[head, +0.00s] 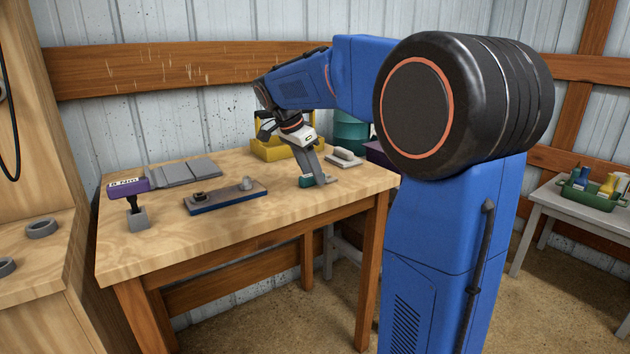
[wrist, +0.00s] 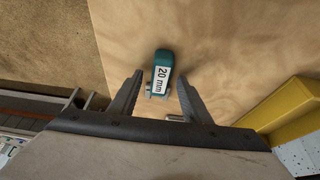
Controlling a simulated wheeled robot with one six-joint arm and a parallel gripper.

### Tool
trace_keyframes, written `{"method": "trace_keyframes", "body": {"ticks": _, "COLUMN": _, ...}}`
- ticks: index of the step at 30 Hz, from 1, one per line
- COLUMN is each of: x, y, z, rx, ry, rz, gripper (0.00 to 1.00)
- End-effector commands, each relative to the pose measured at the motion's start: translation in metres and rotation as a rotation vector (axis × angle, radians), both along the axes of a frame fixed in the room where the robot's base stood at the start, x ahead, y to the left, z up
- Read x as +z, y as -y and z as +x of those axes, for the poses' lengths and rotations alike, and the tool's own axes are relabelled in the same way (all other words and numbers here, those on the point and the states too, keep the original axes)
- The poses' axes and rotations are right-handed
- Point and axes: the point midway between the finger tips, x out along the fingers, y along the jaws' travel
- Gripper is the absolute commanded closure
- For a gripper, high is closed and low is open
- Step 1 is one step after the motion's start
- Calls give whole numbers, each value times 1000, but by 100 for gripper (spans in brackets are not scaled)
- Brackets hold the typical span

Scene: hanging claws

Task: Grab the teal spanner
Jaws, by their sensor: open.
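The teal spanner (wrist: 163,58), with a white label reading "20 mm", is below my gripper in the wrist view. In the head view its teal end (head: 306,181) shows low at the right part of the wooden workbench (head: 240,222). My gripper (wrist: 159,76) is open, its two grey fingers on either side of the spanner's labelled end. I see gaps between the fingers and the spanner; whether the tips are level with it I cannot tell. In the head view my gripper (head: 312,172) points down at the spanner. The spanner's grey metal part is mostly hidden.
A purple tool labelled "8 Nm" (head: 128,188) stands in a grey holder at the bench's left. A blue-based fixture (head: 228,198) lies mid-bench. A yellow bin (head: 272,150), a teal drum (head: 351,132) and a grey trowel-like tool (head: 344,158) are behind. The front bench is clear.

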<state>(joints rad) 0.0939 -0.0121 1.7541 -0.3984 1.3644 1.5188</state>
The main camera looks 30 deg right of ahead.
Motion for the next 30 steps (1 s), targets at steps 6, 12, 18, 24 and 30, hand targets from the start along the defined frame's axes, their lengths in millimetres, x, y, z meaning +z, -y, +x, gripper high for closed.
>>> {"method": "trace_keyframes", "body": {"ticks": 6, "x": 0, "y": 0, "z": 0, "rx": 0, "ry": 0, "rz": 0, "gripper": 73}}
{"method": "trace_keyframes", "body": {"ticks": 12, "x": 1, "y": 0, "z": 0, "rx": 0, "ry": 1, "rz": 0, "gripper": 100}}
{"method": "trace_keyframes", "body": {"ticks": 18, "x": 2, "y": 0, "z": 0, "rx": 0, "ry": 1, "rz": 0, "gripper": 100}}
{"method": "trace_keyframes", "body": {"ticks": 24, "x": 21, "y": 0, "z": 1, "rx": 0, "ry": 3, "rz": 0, "gripper": 100}}
{"method": "trace_keyframes", "body": {"ticks": 30, "x": 58, "y": 0, "z": 1, "rx": 1, "ry": 4, "rz": 0, "gripper": 100}}
